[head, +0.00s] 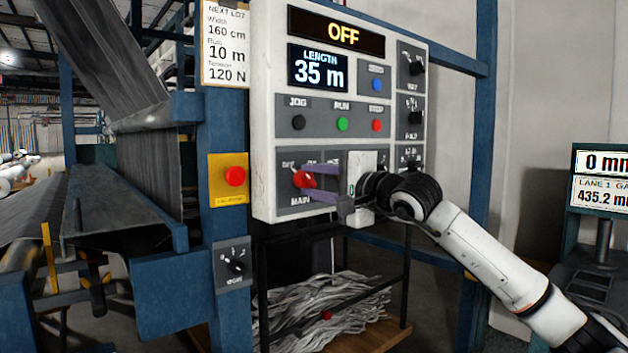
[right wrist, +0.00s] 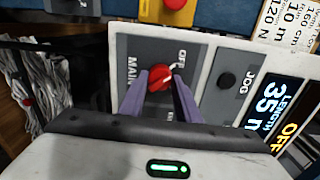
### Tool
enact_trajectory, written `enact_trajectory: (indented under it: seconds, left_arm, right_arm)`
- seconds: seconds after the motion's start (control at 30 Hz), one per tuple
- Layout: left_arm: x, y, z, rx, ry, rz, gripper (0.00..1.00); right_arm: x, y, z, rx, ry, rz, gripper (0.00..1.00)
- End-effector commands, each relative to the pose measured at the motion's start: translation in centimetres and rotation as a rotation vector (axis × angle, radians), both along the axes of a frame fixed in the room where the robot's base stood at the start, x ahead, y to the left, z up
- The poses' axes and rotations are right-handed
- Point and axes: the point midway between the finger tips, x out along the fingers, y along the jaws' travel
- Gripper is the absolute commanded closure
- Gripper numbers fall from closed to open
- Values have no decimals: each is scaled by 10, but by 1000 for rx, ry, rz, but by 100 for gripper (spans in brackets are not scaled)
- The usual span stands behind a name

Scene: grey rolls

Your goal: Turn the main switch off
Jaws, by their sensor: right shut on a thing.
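The main switch is a red knob (head: 305,180) on a dark plate marked MAIN, at the lower left of the white control panel (head: 264,120). My right gripper (head: 311,182) reaches it from the right, with its two purple fingers above and below the knob. In the right wrist view the red knob (right wrist: 159,78) sits between the fingertips of the right gripper (right wrist: 161,80), which is shut on it. The knob's pale pointer is turned toward the OFF label (right wrist: 181,58). The top display (head: 343,32) reads OFF. My left gripper is not in view.
JOG, RUN and STOP buttons (head: 342,124) sit just above the switch. A red emergency button (head: 235,176) on a yellow box is to the left, above a small dial (head: 236,266). Grey strips (head: 330,310) lie heaped below the panel.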

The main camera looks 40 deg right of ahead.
Motion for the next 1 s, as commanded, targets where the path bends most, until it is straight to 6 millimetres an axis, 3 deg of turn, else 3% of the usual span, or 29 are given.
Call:
enact_trajectory:
  seconds: [0.6,0.63,0.7,1.0]
  left_arm:
    - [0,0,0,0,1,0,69]
    - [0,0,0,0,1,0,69]
    - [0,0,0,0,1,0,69]
    - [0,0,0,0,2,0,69]
  right_arm:
    - [0,0,0,-41,-3,0,93]
    - [0,0,0,-41,-3,0,65]
    - [0,0,0,-40,-3,0,53]
    - [-1,0,0,-38,-3,0,51]
